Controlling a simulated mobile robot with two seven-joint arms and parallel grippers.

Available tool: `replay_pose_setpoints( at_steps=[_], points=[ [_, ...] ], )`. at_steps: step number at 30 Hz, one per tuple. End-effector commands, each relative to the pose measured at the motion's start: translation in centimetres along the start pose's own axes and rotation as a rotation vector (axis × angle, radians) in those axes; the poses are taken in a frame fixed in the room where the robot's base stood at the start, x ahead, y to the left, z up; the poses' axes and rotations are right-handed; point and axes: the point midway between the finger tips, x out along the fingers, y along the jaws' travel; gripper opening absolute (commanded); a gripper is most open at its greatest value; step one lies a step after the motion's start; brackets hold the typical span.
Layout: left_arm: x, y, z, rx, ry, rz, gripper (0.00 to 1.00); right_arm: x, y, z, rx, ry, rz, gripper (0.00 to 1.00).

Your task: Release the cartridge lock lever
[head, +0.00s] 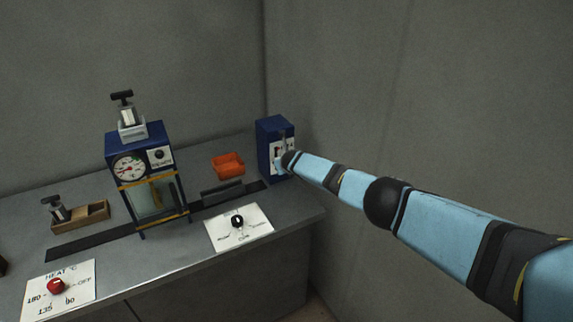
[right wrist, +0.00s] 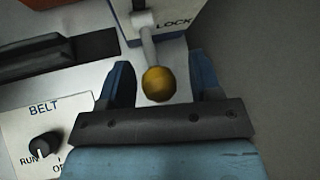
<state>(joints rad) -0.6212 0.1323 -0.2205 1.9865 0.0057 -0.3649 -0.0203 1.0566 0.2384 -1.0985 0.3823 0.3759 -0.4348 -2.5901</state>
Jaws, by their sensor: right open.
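The lock lever is a grey rod ending in a yellow ball knob (right wrist: 158,84); in the right wrist view it comes out of a white plate (right wrist: 174,12) marked LOCK. That plate is on the blue box (head: 266,140) at the back right of the bench in the head view. My right gripper (right wrist: 162,78) is open, with one finger on each side of the knob and visible gaps between. In the head view my right arm reaches the box front and mostly hides the lever and the gripper (head: 284,162). My left gripper is not in view.
A panel with a black knob marked BELT (right wrist: 44,146) lies left of the gripper. An orange tray (head: 228,166) sits left of the box. A blue gauge machine (head: 146,170), a wooden tray (head: 94,214) and a red HEAT knob (head: 56,286) stand farther left. Walls close the back and right.

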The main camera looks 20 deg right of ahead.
Motion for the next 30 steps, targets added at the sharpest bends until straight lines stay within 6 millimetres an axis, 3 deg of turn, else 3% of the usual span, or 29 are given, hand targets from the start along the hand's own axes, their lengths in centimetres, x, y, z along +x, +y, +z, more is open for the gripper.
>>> replay_pose_setpoints(
  at_steps=[5,11,30],
  points=[
    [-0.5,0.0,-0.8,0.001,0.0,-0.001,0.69,-0.8,-0.1,0.2,0.0,0.001,0.001,0.58],
    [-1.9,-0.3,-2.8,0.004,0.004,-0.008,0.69,-3.2,-0.3,0.4,-0.002,0.0,0.001,0.58],
    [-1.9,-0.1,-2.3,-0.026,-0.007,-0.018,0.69,-12.0,-0.1,-0.1,0.0,-0.001,0.001,0.58]
  ],
)
